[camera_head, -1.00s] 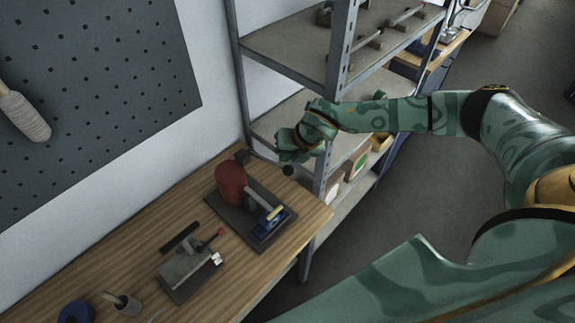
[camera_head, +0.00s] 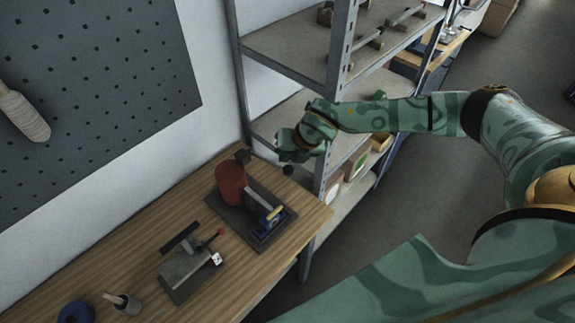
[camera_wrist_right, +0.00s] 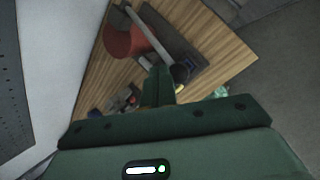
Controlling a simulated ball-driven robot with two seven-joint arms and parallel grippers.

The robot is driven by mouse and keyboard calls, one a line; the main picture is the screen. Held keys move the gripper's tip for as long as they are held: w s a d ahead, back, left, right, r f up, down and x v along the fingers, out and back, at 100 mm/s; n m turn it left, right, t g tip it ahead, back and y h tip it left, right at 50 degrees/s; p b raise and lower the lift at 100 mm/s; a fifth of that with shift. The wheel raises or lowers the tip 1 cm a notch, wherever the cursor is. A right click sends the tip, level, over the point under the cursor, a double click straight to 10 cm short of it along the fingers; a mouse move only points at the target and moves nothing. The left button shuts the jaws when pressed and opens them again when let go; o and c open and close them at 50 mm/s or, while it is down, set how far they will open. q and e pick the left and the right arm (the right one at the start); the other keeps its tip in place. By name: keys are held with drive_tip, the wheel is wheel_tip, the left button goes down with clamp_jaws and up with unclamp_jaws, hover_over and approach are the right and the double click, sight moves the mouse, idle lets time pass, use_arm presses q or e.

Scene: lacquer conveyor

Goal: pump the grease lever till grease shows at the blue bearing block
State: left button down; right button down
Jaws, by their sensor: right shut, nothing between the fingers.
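A red cylinder (camera_head: 230,186) stands on a dark base plate (camera_head: 262,238) on the bench; it also shows in the right wrist view (camera_wrist_right: 126,42). The blue bearing block (camera_head: 274,217) sits at the plate's near right end, with a small yellow part at it. I cannot tell whether that yellow is grease. A grey bar (camera_wrist_right: 147,34) runs past the cylinder in the right wrist view. My left gripper is not in view.
A metal shelf unit (camera_head: 335,45) stands close behind my right arm. A grey fixture with a red-tipped part (camera_head: 184,268), a small pot with a handle (camera_head: 125,303) and a blue ring (camera_head: 76,312) lie on the wooden bench (camera_head: 65,290). The bench's right edge is near the plate.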

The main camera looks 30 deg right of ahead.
sight(291, 170)
drive_tip(key=shift+s+f, duration=0.1)
drive_tip(key=shift+f, duration=0.25)
wheel_tip(291, 170, down, 6)
drive_tip(key=s+b, duration=0.2)
drive_tip(key=b, duration=0.2)
drive_tip(key=shift+d, duration=0.35)
idle(4.4)
idle(0.5)
drive_tip(key=shift+w+a+r+p, duration=0.15)
drive_tip(key=shift+r+p, duration=0.1)
drive_tip(key=shift+r, duration=0.4)
drive_tip(key=shift+w+d+r+p, duration=0.15)
drive_tip(key=shift+r+p, duration=0.1)
drive_tip(key=shift+r, duration=0.35)
drive_tip(key=shift+w+a+r+p, duration=0.15)
drive_tip(key=shift+w+r+p, duration=0.25)
drive_tip(key=shift+r, duration=0.35)
drive_tip(key=shift+w+a+r+p, duration=0.1)
drive_tip(key=shift+w+r+p, duration=0.05)
drive_tip(key=shift+r+p, duration=0.45)
drive_tip(key=shift+w+a+r+p, duration=0.15)
drive_tip(key=shift+w+r+p, duration=0.2)
drive_tip(key=shift+r, duration=0.5)
